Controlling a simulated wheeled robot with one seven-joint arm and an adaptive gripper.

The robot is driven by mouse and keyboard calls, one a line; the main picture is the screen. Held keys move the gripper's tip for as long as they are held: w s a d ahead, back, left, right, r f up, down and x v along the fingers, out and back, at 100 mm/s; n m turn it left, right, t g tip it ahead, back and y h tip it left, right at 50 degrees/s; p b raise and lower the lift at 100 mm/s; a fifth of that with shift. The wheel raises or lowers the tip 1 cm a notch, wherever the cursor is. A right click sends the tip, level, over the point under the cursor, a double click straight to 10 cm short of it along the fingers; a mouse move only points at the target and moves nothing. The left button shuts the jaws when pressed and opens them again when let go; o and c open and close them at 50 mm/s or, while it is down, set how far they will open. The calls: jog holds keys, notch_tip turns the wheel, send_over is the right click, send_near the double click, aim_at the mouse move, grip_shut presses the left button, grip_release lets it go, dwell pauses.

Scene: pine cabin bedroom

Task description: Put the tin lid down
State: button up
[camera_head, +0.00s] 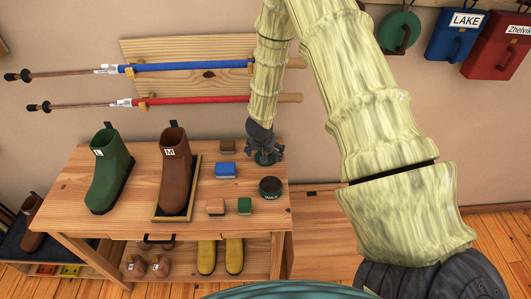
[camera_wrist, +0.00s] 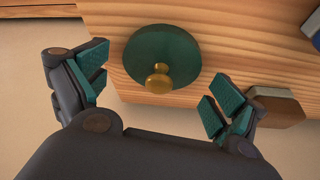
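The tin lid is a dark green disc with a brass knob, lying on the wooden bench top (camera_head: 75,190) near its back edge. In the wrist view the lid (camera_wrist: 165,50) shows between my gripper's fingers, knob toward the palm. In the head view the lid (camera_head: 264,160) is partly hidden under my gripper (camera_head: 265,152). My gripper is open, its green-padded fingers (camera_wrist: 155,87) spread on both sides and apart from the lid. A small round dark tin (camera_head: 270,187) with a green label stands on the bench, in front of the lid.
Several small brush blocks, including a blue one (camera_head: 225,170) and a brown-topped one (camera_head: 227,146), lie left of the lid. A brown boot (camera_head: 173,175) stands in a wooden tray and a green boot (camera_head: 108,175) beside it. Poles hang on the wall behind.

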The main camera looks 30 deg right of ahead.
jog(key=shift+r, duration=0.15)
jog(key=b+v, duration=0.1)
jog(key=v, duration=1.1)
jog(key=shift+b, duration=0.4)
dwell(0.3)
